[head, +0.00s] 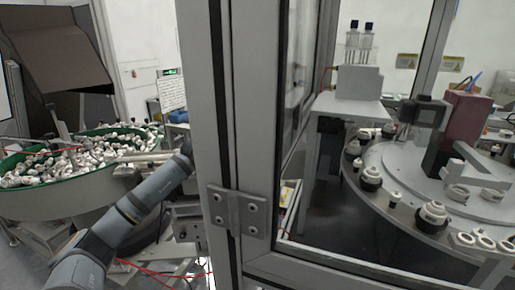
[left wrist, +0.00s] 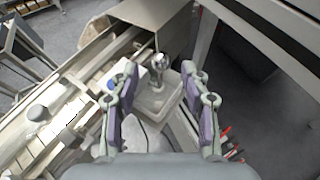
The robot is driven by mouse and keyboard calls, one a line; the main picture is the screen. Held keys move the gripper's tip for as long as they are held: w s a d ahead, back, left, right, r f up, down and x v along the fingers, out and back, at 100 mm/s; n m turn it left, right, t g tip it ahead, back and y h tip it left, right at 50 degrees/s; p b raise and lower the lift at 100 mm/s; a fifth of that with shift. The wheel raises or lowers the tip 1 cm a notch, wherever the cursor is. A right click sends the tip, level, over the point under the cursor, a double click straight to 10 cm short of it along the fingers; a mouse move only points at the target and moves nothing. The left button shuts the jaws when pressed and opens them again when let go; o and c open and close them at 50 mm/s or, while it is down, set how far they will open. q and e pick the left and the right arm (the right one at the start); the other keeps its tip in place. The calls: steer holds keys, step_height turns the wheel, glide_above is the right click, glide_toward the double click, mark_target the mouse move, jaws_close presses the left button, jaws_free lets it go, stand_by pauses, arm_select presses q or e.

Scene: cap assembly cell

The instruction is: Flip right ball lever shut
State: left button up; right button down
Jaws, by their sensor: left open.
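In the left wrist view a shiny metal ball lever (left wrist: 158,62) stands on a pale block (left wrist: 158,100), at the right of the machine. My left gripper (left wrist: 160,76) is open, its two purple-and-grey fingers on either side of the lever in the picture; I cannot tell whether they touch it. A grey ball knob (left wrist: 38,112) sits further left on the same machine. In the head view my left arm reaches in from the left, and its gripper is hidden behind the door post. My right gripper is not in view.
A grey door post (head: 215,130) with a hinge stands right beside my left arm. A green-rimmed bowl (head: 75,190) of white parts is at left. Behind glass, a round table (head: 400,185) carries several caps. Red wires lie near the machine.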

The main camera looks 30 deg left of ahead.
arm_select(q)
steer(key=x, duration=0.2)
steer(key=shift+w+d+f+p, duration=0.15)
steer(key=shift+w+f+p, duration=0.05)
steer(key=shift+w+p, duration=0.15)
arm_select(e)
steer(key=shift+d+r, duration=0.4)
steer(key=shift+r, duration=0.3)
